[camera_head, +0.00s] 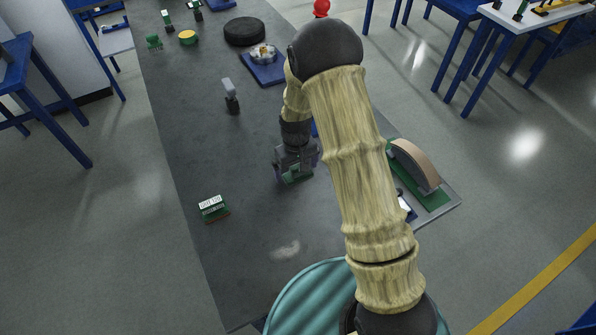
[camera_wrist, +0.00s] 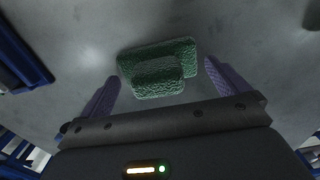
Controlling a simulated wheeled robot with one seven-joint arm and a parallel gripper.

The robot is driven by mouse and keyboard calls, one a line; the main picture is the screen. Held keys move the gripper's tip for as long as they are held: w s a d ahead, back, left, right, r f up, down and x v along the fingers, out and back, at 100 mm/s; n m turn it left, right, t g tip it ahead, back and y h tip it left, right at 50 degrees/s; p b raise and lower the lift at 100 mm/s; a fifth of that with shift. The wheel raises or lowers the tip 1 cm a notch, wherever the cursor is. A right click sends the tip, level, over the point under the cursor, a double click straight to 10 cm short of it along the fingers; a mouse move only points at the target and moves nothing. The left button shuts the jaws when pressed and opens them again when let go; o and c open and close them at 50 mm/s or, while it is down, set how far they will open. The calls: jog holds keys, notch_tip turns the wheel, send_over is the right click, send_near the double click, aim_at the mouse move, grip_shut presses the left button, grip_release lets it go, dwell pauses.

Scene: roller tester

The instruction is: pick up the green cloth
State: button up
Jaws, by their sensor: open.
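The green cloth (camera_wrist: 157,68) lies folded on the grey tabletop, its weave clear in the wrist view. In the head view only a strip of the cloth (camera_head: 296,178) shows below my gripper (camera_head: 297,167); the rest is hidden by the gripper. My gripper is open and points down over the cloth. In the wrist view the purple fingers of my gripper (camera_wrist: 160,80) stand to the left and right of the cloth, with a gap on each side. I cannot tell how far the fingertips are above the table.
A green block with white top (camera_head: 213,208) lies to the left. A grey-and-black upright object (camera_head: 231,96) stands farther back. A curved part on a green base (camera_head: 417,172) is at the right edge. A blue tray (camera_head: 263,72) and black disc (camera_head: 245,31) are far back.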

jog(key=shift+f, duration=0.1)
dwell(0.4)
jog(key=c, duration=1)
notch_tip(320, 180, up, 10)
jog(key=shift+r+b, duration=0.1)
jog(key=shift+b, duration=0.7)
